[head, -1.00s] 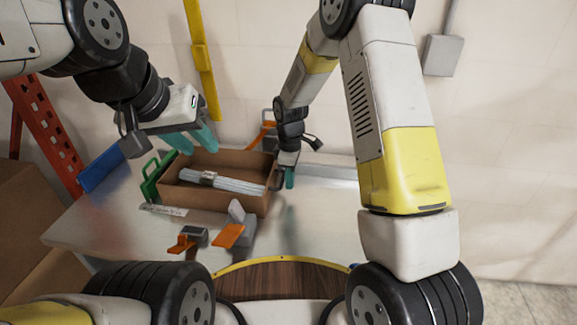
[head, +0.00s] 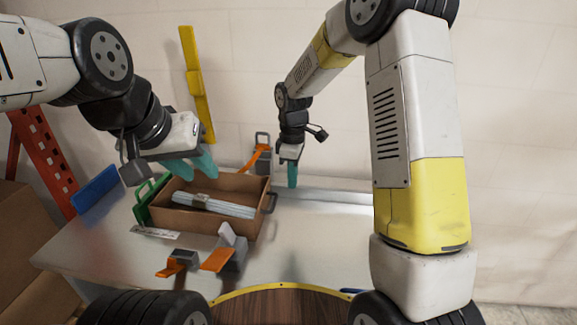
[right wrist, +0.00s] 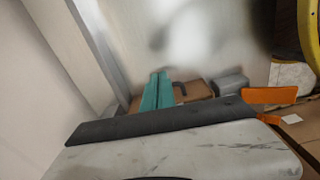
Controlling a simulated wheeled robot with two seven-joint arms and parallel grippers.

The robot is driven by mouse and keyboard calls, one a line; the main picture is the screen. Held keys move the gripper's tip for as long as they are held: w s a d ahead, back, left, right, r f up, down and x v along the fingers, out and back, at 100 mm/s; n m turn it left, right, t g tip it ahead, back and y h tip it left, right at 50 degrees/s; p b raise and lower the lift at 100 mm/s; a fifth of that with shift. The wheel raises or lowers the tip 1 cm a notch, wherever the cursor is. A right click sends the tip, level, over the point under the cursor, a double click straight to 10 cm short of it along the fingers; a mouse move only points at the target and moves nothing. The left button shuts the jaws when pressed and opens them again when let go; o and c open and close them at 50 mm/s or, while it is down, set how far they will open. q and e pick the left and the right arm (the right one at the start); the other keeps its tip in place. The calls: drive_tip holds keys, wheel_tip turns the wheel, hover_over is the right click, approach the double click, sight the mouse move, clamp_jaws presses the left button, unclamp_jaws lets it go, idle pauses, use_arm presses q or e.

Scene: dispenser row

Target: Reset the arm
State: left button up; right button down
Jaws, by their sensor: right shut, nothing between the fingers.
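My left gripper (head: 190,164) hangs above the back left of a brown open box (head: 243,228) in the head view. Its teal fingers stand apart, and I see nothing between them. My right gripper (head: 291,174) is above the table just beyond the box's back right corner, pointing down, with its teal fingers shut and empty. They also show side by side in the right wrist view (right wrist: 157,92). A bundle of pale, banded rods (head: 217,206) lies in the box. The box's dark right handle (head: 271,203) is apart from my right gripper.
A dispenser with an orange lever (head: 257,154) stands behind the box. Two more, with orange levers (head: 218,260) (head: 170,268), stand in front. A green handled item (head: 150,198) and a blue bin (head: 95,188) are at left. The table's right side (head: 335,235) is clear.

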drive_tip(key=s+d+r+m+t, duration=0.1)
drive_tip(key=s+d+r+m, duration=0.15)
drive_tip(key=r, duration=0.25)
drive_tip(key=s+d+r+m+t+y, duration=0.1)
drive_tip(key=s+d+r+m, duration=0.1)
drive_tip(key=s+r, duration=0.15)
drive_tip(key=s+d+r+m+t, duration=0.1)
drive_tip(key=s+d+r+m, duration=0.15)
drive_tip(key=r, duration=0.35)
drive_tip(key=s+d+r+m+t, duration=0.1)
drive_tip(key=s+r+m, duration=0.1)
drive_tip(key=s, duration=0.5)
drive_tip(key=s+d+r+m+t+y, duration=0.1)
drive_tip(key=s+d+r+m+t, duration=0.1)
drive_tip(key=s+m, duration=0.3)
drive_tip(key=shift+s+d+r, duration=0.2)
drive_tip(key=shift+s+r, duration=0.4)
drive_tip(key=shift+s, duration=1.05)
